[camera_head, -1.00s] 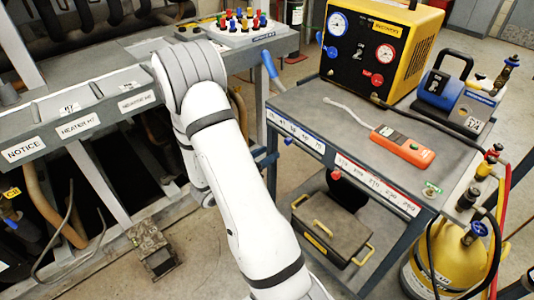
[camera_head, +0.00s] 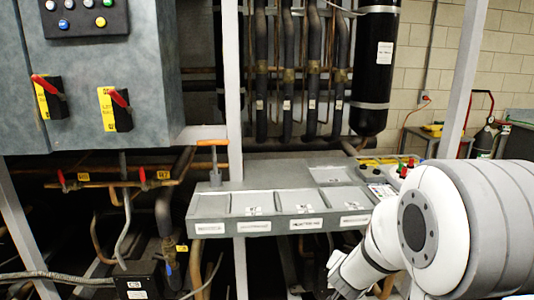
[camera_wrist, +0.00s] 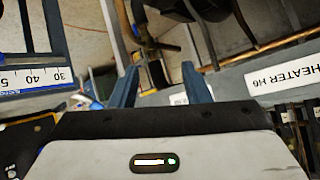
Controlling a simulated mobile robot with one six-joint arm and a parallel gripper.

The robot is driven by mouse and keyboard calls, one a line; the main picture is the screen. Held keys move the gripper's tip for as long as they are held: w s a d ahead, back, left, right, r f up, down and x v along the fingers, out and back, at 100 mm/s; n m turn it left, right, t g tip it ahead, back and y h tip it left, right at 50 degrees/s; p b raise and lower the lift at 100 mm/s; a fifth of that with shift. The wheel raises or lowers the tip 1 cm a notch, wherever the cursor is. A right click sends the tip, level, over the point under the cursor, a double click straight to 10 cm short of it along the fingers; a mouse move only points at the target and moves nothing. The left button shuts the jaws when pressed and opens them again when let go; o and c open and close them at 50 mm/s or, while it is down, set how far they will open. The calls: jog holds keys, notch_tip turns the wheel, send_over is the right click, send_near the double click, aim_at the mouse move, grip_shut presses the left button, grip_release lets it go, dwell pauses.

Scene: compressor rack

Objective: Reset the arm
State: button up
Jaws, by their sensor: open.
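My gripper (camera_wrist: 161,84) shows in the wrist view as two blue fingers standing apart, with nothing between them. In the head view my white arm fills the lower right, and its gripper end cannot be made out there. The wrist view shows a label reading "HEATER" (camera_wrist: 287,74) upside down to the right of the fingers. It also shows a strip numbered 30, 40, 50 (camera_wrist: 35,79) on the left.
A grey bench with shallow bins (camera_head: 280,201) lies left of my arm. A blue-grey control cabinet (camera_head: 150,62) with red-handled switches stands at upper left. Black insulated pipes (camera_head: 313,75) and a black cylinder (camera_head: 374,75) rise behind the bench. A metal post (camera_head: 233,90) stands between.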

jog(key=s+a+r+n+g+y+p, duration=0.3)
jog(key=s+a+r+n+y+p, duration=0.15)
jog(key=s+a+r, duration=0.5)
jog(key=s+r+n+g+p, duration=0.1)
jog(key=s+r+g, duration=0.1)
jog(key=s, duration=0.5)
jog(key=s+d+r+n+g+p, duration=0.1)
jog(key=s+r+n+g, duration=0.1)
jog(key=s, duration=0.6)
jog(key=shift+d+r+p, duration=0.3)
jog(key=shift+r, duration=0.45)
jog(key=shift+w+n, duration=0.1)
jog(key=shift+n, duration=0.15)
jog(key=shift+c, duration=0.2)
jog(key=shift+c, duration=0.5)
jog(key=shift+d, duration=0.1)
